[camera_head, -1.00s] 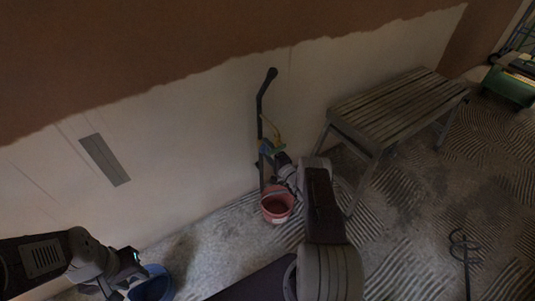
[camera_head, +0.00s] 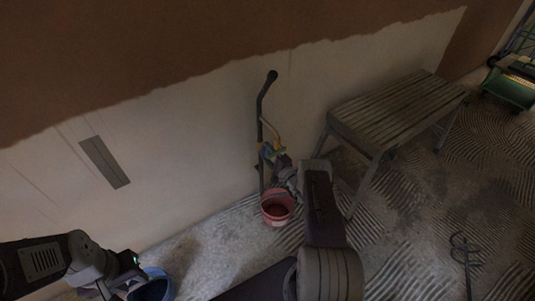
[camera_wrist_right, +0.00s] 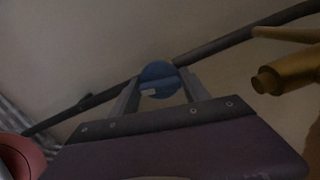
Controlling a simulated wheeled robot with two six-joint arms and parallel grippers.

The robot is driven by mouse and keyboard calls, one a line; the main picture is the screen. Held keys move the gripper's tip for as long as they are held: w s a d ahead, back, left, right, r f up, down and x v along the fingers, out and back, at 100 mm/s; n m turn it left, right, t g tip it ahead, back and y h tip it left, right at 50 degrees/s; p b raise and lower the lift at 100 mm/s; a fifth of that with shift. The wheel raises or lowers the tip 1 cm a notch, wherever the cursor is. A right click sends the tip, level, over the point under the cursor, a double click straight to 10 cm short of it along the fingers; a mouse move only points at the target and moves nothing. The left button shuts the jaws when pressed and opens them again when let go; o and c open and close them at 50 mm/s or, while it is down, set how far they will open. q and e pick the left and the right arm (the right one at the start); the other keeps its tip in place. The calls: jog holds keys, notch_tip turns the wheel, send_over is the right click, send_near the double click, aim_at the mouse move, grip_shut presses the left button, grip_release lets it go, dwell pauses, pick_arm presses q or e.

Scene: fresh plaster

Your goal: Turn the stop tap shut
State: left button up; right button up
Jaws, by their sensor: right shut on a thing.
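The stop tap is on a dark pipe (camera_head: 261,107) that runs down the wall, with a yellowish fitting (camera_head: 272,128) beside it. In the right wrist view, the tap's round blue handle (camera_wrist_right: 159,79) sits between the two fingers of my right gripper (camera_wrist_right: 158,85), which is shut on it. In the head view this gripper (camera_head: 269,157) reaches the pipe from the right, and its jaws hide much of the tap. A brass fitting (camera_wrist_right: 287,74) shows right of the fingers. My left gripper (camera_head: 124,279) is beside a blue bucket; its jaws are unclear.
A pink bucket (camera_head: 277,220) stands on the floor under the tap. The blue bucket (camera_head: 157,271) is at the lower left. A slatted bench (camera_head: 397,107) stands against the wall to the right. A dark metal tool (camera_head: 466,262) is at the lower right.

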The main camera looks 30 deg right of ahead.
jog(key=m, duration=0.4)
jog(key=shift+m, duration=0.3)
jog(key=m+b, duration=0.1)
jog(key=m, duration=0.3)
jog(key=shift+f+m, duration=0.1)
jog(key=shift+m, duration=0.2)
jog(key=m, duration=0.3)
jog(key=shift+m, duration=0.3)
jog(key=m, duration=0.4)
jog(key=shift+m+b, duration=0.3)
jog(key=shift+b, duration=0.1)
jog(key=m, duration=0.4)
jog(key=shift+b, duration=0.3)
jog(key=m, duration=0.8)
jog(key=shift+m+b, duration=0.3)
jog(key=shift+b, duration=0.1)
jog(key=shift+m, duration=1.9)
